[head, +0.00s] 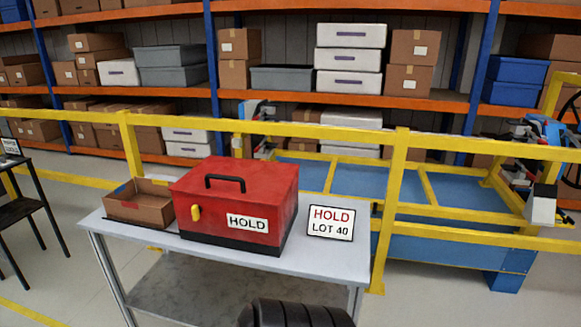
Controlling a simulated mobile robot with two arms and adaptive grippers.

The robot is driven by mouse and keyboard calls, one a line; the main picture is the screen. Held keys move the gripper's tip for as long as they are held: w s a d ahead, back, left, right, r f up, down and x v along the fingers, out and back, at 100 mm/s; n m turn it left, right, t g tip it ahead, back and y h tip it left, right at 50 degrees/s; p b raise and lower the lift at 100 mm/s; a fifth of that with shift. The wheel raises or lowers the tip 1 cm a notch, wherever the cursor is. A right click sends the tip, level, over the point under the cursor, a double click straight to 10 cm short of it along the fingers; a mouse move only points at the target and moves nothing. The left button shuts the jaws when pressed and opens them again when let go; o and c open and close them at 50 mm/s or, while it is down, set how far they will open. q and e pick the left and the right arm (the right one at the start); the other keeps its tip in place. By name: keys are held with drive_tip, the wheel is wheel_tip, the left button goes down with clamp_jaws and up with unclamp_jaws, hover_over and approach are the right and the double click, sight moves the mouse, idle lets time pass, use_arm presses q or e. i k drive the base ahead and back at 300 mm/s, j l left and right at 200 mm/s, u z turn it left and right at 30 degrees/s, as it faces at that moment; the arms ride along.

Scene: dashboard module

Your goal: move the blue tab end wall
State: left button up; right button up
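An open brown cardboard box (138,207) stands at the left end of a grey table (330,265) in the head view. Neither of my grippers is in view. A dark ribbed part of my own body shows at the bottom edge.
The red case has a black handle, a yellow latch and a HOLD label. A HOLD LOT 40 sign (331,223) stands to its right. A yellow rail (340,133) runs behind the table. A dark table (25,205) is at far left.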

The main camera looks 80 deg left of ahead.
sight(127, 191)
drive_tip(key=l+u, duration=0.2)
drive_tip(key=u, duration=3.7)
drive_tip(key=i+j+u, duration=0.15)
drive_tip(key=i+u, duration=0.2)
drive_tip(key=i, duration=0.3)
drive_tip(key=i+u, duration=0.4)
drive_tip(key=i, duration=0.25)
drive_tip(key=i+l+u, duration=0.2)
drive_tip(key=i+u, duration=0.15)
drive_tip(key=i, duration=1.3)
drive_tip(key=i+z, duration=0.25)
drive_tip(key=z, duration=0.15)
drive_tip(key=i+j+z, duration=0.2)
drive_tip(key=z, duration=0.15)
drive_tip(key=i+j+z, duration=0.2)
drive_tip(key=z, duration=0.2)
drive_tip(key=i, duration=0.1)
